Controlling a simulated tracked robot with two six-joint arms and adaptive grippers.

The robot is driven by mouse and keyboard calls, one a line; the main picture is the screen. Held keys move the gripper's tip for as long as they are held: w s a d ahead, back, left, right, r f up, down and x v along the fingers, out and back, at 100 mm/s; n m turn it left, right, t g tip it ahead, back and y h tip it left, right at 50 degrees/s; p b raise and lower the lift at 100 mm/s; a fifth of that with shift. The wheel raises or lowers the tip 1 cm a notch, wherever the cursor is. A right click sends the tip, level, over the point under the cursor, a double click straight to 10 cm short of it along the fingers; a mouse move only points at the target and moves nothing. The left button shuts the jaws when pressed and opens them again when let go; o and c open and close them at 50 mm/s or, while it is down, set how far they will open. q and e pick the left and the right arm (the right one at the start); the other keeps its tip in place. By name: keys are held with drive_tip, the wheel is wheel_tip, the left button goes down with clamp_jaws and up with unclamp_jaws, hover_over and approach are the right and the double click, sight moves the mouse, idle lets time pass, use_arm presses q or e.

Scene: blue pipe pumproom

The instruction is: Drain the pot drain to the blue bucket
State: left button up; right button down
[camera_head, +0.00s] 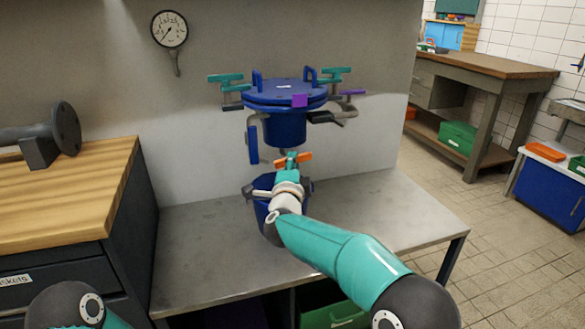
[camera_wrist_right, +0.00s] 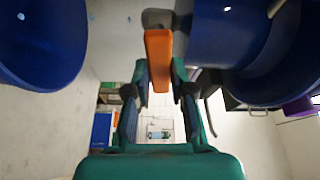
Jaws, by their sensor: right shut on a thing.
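The blue pot (camera_head: 284,127), with a bolted lid and teal clamp handles, stands out from the wall. Its orange drain lever (camera_head: 304,157) shows below the pot. The blue bucket (camera_head: 262,184) sits on the metal bench under it, partly hidden by my right arm. My right gripper (camera_head: 290,163) is at the drain, between pot and bucket. In the wrist view its fingers are shut on the orange lever (camera_wrist_right: 158,60), with the bucket (camera_wrist_right: 38,40) at left and the pot (camera_wrist_right: 225,35) at right. My left gripper is out of view; only part of its arm shows.
The metal bench (camera_head: 215,255) is clear around the bucket. A wooden-topped cabinet (camera_head: 75,192) with a flanged pipe piece (camera_head: 50,136) stands at left. A gauge (camera_head: 169,29) hangs on the wall. A workbench (camera_head: 480,68) and blue crate (camera_head: 548,193) stand at right.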

drive_tip(key=shift+w+d+f+n+t+y+b, duration=0.1)
drive_tip(key=shift+f+n+t+y+b, duration=0.3)
drive_tip(key=shift+n+y+b, duration=2.2)
drive_tip(key=shift+d+f+n+t+y+b, duration=0.15)
drive_tip(key=shift+n+t+b, duration=0.75)
drive_tip(key=shift+n, duration=3.55)
drive_tip(key=shift+w+d+f+n+t+y+b, duration=0.1)
drive_tip(key=shift+f+n+y+b, duration=0.2)
drive_tip(key=shift+n+y+b, duration=1.85)
drive_tip(key=n+h, duration=0.1)
drive_tip(key=n, duration=0.2)
drive_tip(key=shift+r, duration=0.1)
drive_tip(key=c, duration=1.1)
unclamp_jaws()
drive_tip(key=shift+o, duration=0.5)
drive_tip(key=shift+s+r, duration=0.1)
drive_tip(key=shift+r, duration=0.1)
